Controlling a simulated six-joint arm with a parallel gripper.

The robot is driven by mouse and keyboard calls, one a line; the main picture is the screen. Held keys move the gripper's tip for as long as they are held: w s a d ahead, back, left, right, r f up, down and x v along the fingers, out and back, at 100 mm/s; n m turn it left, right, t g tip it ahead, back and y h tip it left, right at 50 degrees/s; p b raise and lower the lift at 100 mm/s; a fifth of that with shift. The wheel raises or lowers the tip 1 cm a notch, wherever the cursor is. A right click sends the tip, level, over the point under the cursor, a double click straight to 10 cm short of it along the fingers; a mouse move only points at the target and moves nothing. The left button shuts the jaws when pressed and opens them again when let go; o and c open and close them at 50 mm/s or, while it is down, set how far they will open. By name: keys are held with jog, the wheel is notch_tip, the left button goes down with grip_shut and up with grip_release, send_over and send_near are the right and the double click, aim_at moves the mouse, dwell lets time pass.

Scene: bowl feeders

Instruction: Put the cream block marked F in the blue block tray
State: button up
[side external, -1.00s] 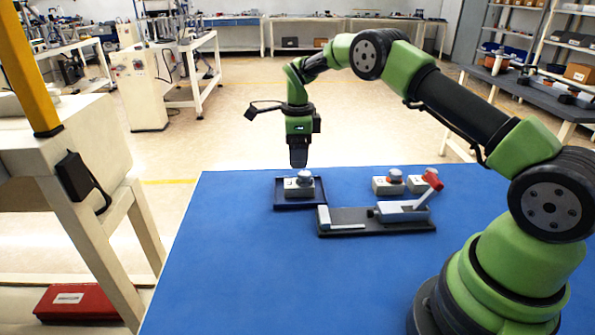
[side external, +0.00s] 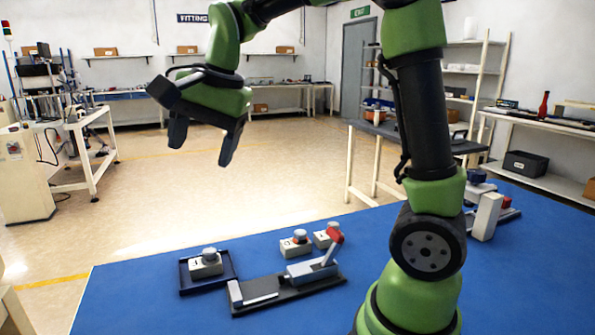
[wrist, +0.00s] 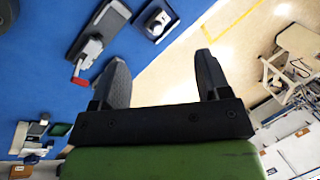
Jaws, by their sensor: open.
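A dark blue tray (side external: 184,281) lies at the left of the blue table; its corner also shows in the wrist view (wrist: 146,33). A cream block (side external: 205,268) with a grey knob sits inside it; its mark is too small to read. Two more cream blocks stand to the right, behind the clamp fixture: one with a knob and a red part (side external: 290,250), one partly behind the red handle (side external: 321,241). Their marks are unreadable too. My gripper (side external: 200,156) is open and empty, high above and clear of the tray, fingers pointing down (wrist: 161,57).
A clamp fixture (side external: 300,291) with a raised red handle (side external: 334,236) stands on a dark base just right of the tray. A grey-white device (side external: 486,216) stands at the table's far right. The blue table (side external: 140,297) is bare left of the tray.

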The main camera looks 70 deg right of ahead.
jog(key=s+a+n+t+y, duration=0.1)
jog(key=s+a+n+t, duration=0.2)
jog(key=s+n, duration=0.7)
jog(key=shift+s+a+f+n, duration=0.35)
jog(key=shift+s+a, duration=0.35)
jog(key=shift+s, duration=2.7)
